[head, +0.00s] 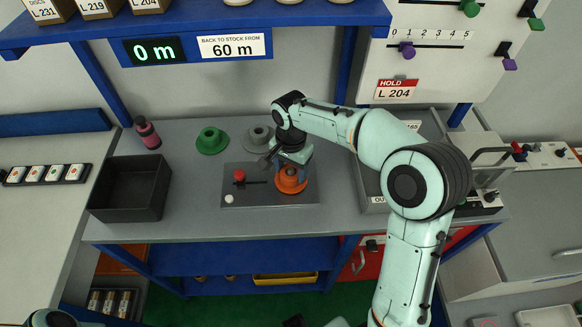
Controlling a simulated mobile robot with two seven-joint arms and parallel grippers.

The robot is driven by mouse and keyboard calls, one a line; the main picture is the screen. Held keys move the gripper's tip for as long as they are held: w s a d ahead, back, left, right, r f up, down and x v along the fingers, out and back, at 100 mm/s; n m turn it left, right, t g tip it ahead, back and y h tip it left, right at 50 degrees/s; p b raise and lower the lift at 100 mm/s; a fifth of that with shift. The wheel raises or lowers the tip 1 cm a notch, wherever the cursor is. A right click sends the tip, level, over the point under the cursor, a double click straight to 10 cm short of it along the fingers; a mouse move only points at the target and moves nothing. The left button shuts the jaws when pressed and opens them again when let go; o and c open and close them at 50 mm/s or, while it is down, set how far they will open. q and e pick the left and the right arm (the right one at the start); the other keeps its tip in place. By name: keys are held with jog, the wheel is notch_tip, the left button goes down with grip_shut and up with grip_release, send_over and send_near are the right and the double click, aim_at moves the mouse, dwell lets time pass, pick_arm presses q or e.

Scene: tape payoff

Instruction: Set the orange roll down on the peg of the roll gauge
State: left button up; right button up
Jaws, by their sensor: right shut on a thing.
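The orange roll (291,186) is at the right end of the roll gauge, a dark grey plate (262,198) with a red knob, a slot and a white button. My right gripper (292,172) comes down from above and is shut on the upper part of the orange roll. The peg is hidden by the roll and gripper. I cannot tell whether the roll rests on the plate or hangs just above it. My left gripper is not in view.
A green roll (212,140) and a grey roll (257,138) stand behind the gauge. A black bin (130,188) and a pink bottle (147,132) are at the left. A display (154,51) reads 0 m. A grey tray (372,197) lies right of the gauge.

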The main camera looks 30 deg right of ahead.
jog(key=o, duration=1.3)
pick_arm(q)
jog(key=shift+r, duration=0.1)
pick_arm(e)
jog(key=shift+o, duration=0.2)
jog(key=shift+r, duration=0.1)
jog(key=shift+r+p, duration=1.65)
jog(key=shift+r, duration=0.95)
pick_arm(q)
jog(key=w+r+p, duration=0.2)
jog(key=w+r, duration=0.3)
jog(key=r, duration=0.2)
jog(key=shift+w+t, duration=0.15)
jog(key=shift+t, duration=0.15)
pick_arm(e)
notch_tip(320, 180, up, 5)
jog(key=shift+f, duration=0.2)
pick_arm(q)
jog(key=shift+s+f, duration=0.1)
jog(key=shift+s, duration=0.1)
pick_arm(e)
jog(key=shift+f, duration=0.1)
